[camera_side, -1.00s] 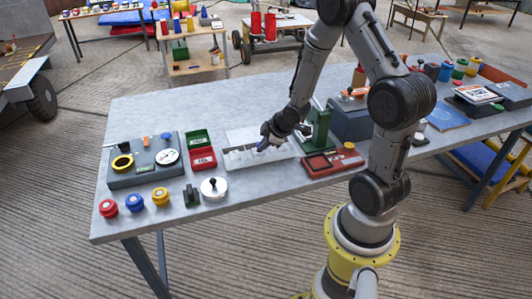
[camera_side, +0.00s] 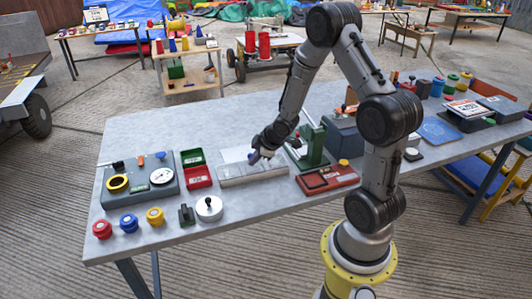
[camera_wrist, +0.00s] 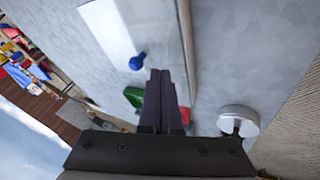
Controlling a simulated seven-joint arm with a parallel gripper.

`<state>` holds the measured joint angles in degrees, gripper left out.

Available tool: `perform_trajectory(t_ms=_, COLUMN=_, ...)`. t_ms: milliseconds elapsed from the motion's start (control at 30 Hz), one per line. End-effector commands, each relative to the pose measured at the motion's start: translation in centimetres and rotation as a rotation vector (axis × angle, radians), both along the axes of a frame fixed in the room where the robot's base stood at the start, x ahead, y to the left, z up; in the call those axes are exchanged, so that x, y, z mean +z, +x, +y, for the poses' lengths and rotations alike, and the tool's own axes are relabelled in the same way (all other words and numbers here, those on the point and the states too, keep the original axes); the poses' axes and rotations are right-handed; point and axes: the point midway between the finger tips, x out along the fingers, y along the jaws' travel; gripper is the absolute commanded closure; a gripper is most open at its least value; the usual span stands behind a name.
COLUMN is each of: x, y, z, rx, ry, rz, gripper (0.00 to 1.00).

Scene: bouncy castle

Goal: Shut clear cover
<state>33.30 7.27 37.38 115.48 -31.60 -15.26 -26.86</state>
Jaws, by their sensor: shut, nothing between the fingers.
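The clear cover (camera_side: 253,170) lies over a long, low grey tray (camera_side: 252,181) at the middle of the table. It looks about level, but I cannot tell whether it is fully seated. In the wrist view, a pale panel (camera_wrist: 112,28) with a blue knob (camera_wrist: 137,62) shows beyond the fingers; it looks like the cover. My gripper (camera_side: 255,157) is just above the tray's back edge. In the wrist view its fingertips (camera_wrist: 160,73) are together, with nothing between them, near the blue knob. I cannot tell whether they touch it.
An open green and red box (camera_side: 196,169) stands left of the tray. A green stand (camera_side: 313,143) and a red tray (camera_side: 328,178) are to its right. A white sheet (camera_side: 236,153) lies behind.

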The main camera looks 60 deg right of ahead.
Motion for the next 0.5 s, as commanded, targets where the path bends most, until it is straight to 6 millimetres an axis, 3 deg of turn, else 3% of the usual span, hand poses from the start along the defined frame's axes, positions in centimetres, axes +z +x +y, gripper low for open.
perform_trajectory(t_ms=133, x=0.5, y=-1.0, z=1.7, rx=0.003, ry=-0.001, rz=-0.003, gripper=1.0)
perform_trajectory(t_ms=500, x=5.4, y=-4.0, z=2.6, rx=0.002, ry=-0.003, rz=-0.003, gripper=1.0)
